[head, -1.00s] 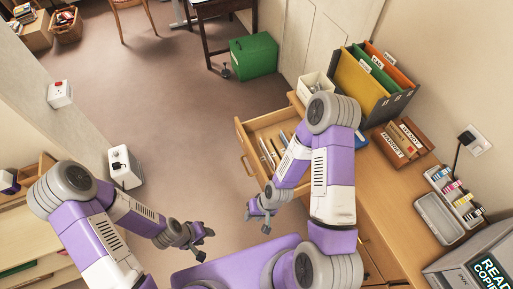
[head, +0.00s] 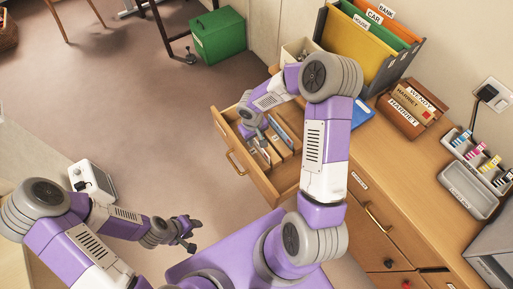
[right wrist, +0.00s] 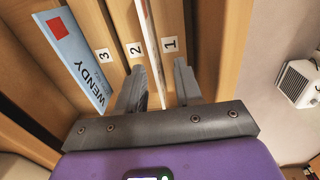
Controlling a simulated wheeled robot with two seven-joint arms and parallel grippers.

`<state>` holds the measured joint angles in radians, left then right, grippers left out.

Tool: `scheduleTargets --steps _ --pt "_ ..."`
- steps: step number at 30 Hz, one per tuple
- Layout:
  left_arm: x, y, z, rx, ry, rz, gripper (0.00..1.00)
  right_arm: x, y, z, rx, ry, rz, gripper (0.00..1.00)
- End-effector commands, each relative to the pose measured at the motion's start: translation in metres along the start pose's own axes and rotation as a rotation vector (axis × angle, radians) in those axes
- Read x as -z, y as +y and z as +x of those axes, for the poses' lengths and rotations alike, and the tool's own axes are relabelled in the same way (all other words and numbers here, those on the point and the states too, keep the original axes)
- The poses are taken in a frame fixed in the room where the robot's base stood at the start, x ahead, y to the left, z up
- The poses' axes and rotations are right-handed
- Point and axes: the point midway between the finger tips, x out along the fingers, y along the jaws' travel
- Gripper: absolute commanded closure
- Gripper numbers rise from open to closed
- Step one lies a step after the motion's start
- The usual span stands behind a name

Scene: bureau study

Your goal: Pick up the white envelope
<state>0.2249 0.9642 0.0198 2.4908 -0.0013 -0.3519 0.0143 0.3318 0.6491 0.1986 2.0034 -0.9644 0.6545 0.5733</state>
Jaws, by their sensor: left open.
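A thin white edge, seemingly the white envelope (right wrist: 153,45), stands on edge in the open drawer (head: 232,150), near the slot labels 1 and 2, in the right wrist view. My right gripper (right wrist: 158,85) is open, with one finger on each side of this edge and gaps showing. In the head view my right gripper (head: 262,148) is down at the drawer, partly hiding its contents. A blue envelope marked WENDY (right wrist: 75,55), with a red stamp, leans left of it near label 3. My left gripper (head: 191,232) is open and empty over the floor.
Wooden dividers separate the drawer's slots. On the desk (head: 390,185) stand a file rack (head: 375,75), a brown letter box (head: 410,108) and a grey tray (head: 468,190). A green box (head: 218,36) is on the floor.

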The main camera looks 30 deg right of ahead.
Motion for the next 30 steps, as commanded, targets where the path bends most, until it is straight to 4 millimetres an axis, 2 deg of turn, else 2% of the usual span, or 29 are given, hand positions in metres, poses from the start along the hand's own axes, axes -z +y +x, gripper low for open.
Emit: scheduleTargets --steps 10,13,20,27,30 --pt "0.001 -0.008 0.021 0.0 0.0 0.0 0.57 -0.003 0.007 0.05 0.002 -0.002 -0.002 0.65" --pt "0.001 -0.008 0.023 0.0 0.0 0.0 0.57 -0.003 0.007 0.056 0.002 -0.001 0.0 0.65" --pt "0.001 -0.008 0.022 0.0 0.0 0.0 0.57 -0.003 0.007 0.056 0.001 0.0 0.0 0.65" --pt "0.001 -0.008 0.022 0.0 0.0 0.0 0.57 -0.003 0.007 0.056 0.001 -0.001 -0.001 1.0" --pt "0.001 -0.008 0.022 0.0 0.0 0.0 0.57 -0.003 0.007 0.056 0.001 -0.001 -0.001 1.0"
